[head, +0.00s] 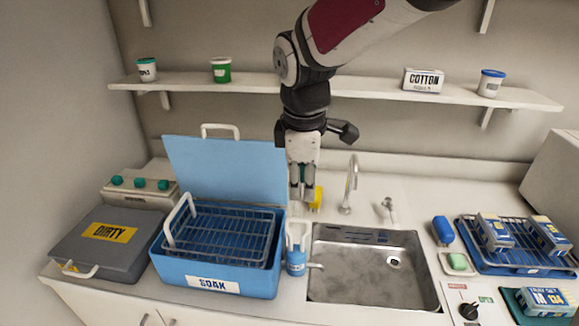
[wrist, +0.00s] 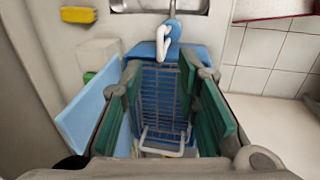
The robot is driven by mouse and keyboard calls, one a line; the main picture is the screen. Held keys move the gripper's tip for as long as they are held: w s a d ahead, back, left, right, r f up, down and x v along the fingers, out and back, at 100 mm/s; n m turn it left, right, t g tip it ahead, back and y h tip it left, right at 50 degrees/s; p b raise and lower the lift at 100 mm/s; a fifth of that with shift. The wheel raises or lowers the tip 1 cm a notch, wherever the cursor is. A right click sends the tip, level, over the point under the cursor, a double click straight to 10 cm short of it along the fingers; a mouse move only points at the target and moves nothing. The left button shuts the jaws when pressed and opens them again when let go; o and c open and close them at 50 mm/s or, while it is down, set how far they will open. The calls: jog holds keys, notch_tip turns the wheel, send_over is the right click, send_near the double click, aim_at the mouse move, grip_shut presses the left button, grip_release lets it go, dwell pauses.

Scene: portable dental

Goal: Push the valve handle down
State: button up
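The valve (head: 296,263) is a blue body at the right end of the blue SOAK tub, with a spout toward the sink. Its white looped handle (head: 297,233) stands up above the body. In the wrist view the white handle (wrist: 164,42) shows at the top middle, beyond my fingertips. My gripper (head: 301,195) hangs above the tub's right end and the valve, apart from the handle. In the wrist view my gripper (wrist: 162,85) has its green-padded fingers spread, with nothing held between them.
The SOAK tub (head: 183,272) holds a wire basket (head: 219,232), and its blue lid (head: 225,165) stands open behind. The sink (head: 350,289) with a tall faucet (head: 350,185) lies to the right. A yellow object (head: 316,198) is close by my gripper in the picture. A shelf (head: 330,88) runs behind.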

aim_at(303, 222)
jog(key=f, duration=0.3)
jog(key=w+f, duration=0.1)
jog(key=f, duration=0.3)
jog(key=w+f, duration=0.1)
jog(key=f, duration=0.2)
jog(key=shift+d+f+p, duration=0.3)
grip_shut()
